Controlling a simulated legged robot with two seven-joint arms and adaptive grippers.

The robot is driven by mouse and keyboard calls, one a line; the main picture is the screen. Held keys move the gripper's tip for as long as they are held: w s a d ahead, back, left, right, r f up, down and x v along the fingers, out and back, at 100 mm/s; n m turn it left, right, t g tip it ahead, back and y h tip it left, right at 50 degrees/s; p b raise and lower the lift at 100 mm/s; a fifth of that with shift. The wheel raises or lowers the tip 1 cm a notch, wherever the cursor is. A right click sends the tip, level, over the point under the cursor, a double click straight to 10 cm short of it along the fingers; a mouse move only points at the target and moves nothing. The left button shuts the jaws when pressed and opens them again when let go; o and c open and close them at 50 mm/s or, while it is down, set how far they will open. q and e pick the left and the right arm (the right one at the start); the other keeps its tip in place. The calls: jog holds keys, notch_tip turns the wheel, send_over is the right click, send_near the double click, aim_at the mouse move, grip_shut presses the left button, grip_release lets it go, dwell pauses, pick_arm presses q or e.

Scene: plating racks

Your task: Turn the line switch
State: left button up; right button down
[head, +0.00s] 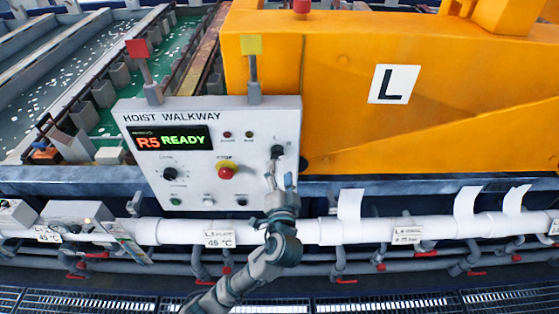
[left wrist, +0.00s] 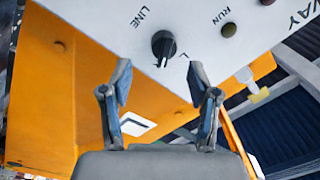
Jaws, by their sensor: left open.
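The line switch is a black rotary knob (head: 277,152) at the right side of the white control panel (head: 130,112). In the left wrist view the knob (left wrist: 163,45) has the word LINE on one side and a letter L near it. A light mark on the knob points toward my gripper. My left gripper (head: 280,181) is open and empty, just below the knob in the head view. In the left wrist view its two fingertips (left wrist: 160,75) are spread, with the knob beyond the gap and apart from them. My right gripper is not in view.
The panel also carries a lit display reading R5 READY (head: 168,139), a red stop button (head: 226,173) and another black knob (head: 170,174). An orange hoist body (head: 340,60) marked L stands behind. White pipes (head: 370,229) run below the panel.

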pick_arm(q)
jog(key=s, duration=0.6)
jog(key=shift+d+f, duration=0.15)
jog(key=shift+f, duration=0.05)
